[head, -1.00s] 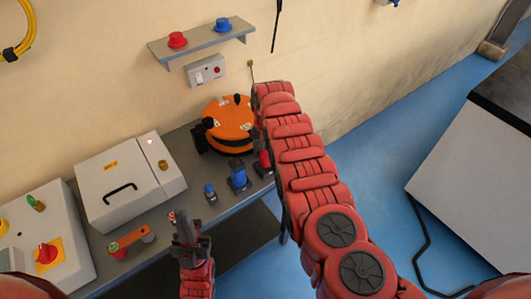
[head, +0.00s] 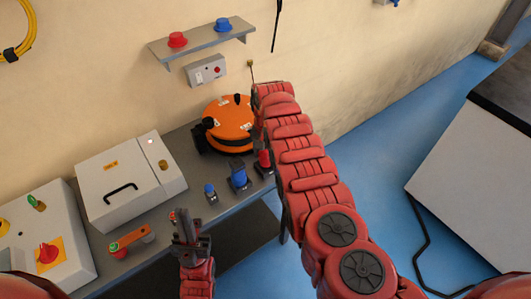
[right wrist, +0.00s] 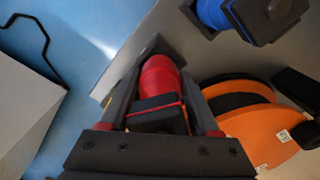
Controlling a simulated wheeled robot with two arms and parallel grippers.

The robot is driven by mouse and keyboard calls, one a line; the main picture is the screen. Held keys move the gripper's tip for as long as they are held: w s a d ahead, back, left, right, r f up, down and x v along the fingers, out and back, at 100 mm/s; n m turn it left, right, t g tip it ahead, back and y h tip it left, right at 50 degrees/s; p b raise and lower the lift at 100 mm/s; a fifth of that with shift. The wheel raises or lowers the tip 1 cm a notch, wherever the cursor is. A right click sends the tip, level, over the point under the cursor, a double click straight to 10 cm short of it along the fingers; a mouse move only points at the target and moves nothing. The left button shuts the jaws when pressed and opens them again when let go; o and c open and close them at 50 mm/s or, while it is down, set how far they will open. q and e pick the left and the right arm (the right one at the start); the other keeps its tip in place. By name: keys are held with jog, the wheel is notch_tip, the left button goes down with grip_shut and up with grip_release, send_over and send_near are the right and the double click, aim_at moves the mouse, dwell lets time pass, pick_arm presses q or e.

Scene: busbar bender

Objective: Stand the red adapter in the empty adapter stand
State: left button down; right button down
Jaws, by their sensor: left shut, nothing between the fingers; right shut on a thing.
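The red adapter (head: 264,159) is at the right end of the grey bench, partly hidden by my right arm. In the right wrist view the red adapter (right wrist: 160,78) lies between the fingers of my right gripper (right wrist: 163,95), which is shut on it. A dark stand plate (right wrist: 176,50) shows beside its far end; I cannot tell whether the adapter is seated in it. In the head view the right gripper is hidden behind my arm. My left gripper (head: 184,218) is shut and empty at the bench's front edge.
A blue adapter (head: 238,176) stands left of the red one, with a smaller blue-topped piece (head: 210,192) beside it. An orange round machine (head: 231,122) sits behind. A grey box (head: 130,180) and an orange-handled tool (head: 130,240) are further left. Wall shelf (head: 200,44) above.

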aim_at(266, 159)
jog(key=shift+f+b, duration=1.45)
jog(key=shift+f, duration=0.15)
dwell(0.4)
jog(key=shift+c, duration=0.2)
grip_release()
jog(key=shift+r, duration=0.1)
notch_tip(266, 159, up, 3)
jog(key=shift+a+r+p, duration=0.1)
jog(key=shift+p, duration=0.3)
notch_tip(266, 159, up, 12)
jog(key=b, duration=0.4)
jog(key=shift+s+r, duration=0.1)
jog(key=shift+r, duration=0.15)
jog(key=shift+d+r, duration=0.2)
jog(key=shift+r, duration=0.65)
